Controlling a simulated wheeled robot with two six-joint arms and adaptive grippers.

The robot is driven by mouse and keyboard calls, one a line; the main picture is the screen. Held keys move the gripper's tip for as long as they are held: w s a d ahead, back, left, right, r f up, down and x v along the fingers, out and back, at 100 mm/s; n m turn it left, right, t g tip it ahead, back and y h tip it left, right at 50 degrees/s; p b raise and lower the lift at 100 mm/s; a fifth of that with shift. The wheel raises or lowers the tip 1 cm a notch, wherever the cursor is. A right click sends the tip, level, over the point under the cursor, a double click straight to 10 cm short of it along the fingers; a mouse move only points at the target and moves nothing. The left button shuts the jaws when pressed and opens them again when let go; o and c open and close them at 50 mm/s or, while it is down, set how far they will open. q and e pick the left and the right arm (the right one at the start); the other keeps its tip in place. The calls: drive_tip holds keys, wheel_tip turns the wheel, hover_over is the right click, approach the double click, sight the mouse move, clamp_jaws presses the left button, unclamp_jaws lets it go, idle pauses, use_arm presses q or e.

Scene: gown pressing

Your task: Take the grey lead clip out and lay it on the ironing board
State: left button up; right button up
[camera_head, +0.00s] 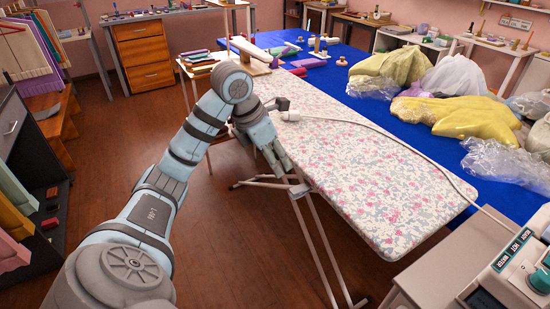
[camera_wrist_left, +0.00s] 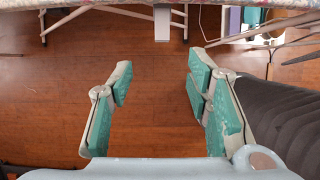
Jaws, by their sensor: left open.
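My left gripper (camera_head: 284,168) points down beside the near long edge of the flower-patterned ironing board (camera_head: 370,180). In the left wrist view the two green-padded fingers (camera_wrist_left: 158,78) are wide apart, with nothing between them. A small light grey block (camera_wrist_left: 162,22) hangs below the board's edge, ahead of the fingers and apart from them. It may be the grey lead clip; I cannot tell for sure. In the head view a white cylindrical piece (camera_head: 292,116) at the end of a pale lead (camera_head: 380,132) lies on the board. My right gripper is not in view.
The board's thin metal legs (camera_head: 318,240) stand near my left gripper. A blue table (camera_head: 350,95) with yellow cloth bundles (camera_head: 455,115) runs behind the board. A control box (camera_head: 515,270) stands at the lower right. Wooden floor (camera_head: 220,240) is open on the near side.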

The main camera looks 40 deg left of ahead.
sight(293, 191)
use_arm(q)
drive_tip(key=b+x, duration=0.1)
drive_tip(key=x, duration=0.6)
drive_tip(key=b+x, duration=0.1)
drive_tip(key=x, duration=0.6)
drive_tip(key=shift+w+d+f+b, duration=0.1)
drive_tip(key=shift+d+f+b, duration=0.05)
drive_tip(key=shift+d+b, duration=0.15)
drive_tip(key=shift+a, duration=0.1)
clamp_jaws()
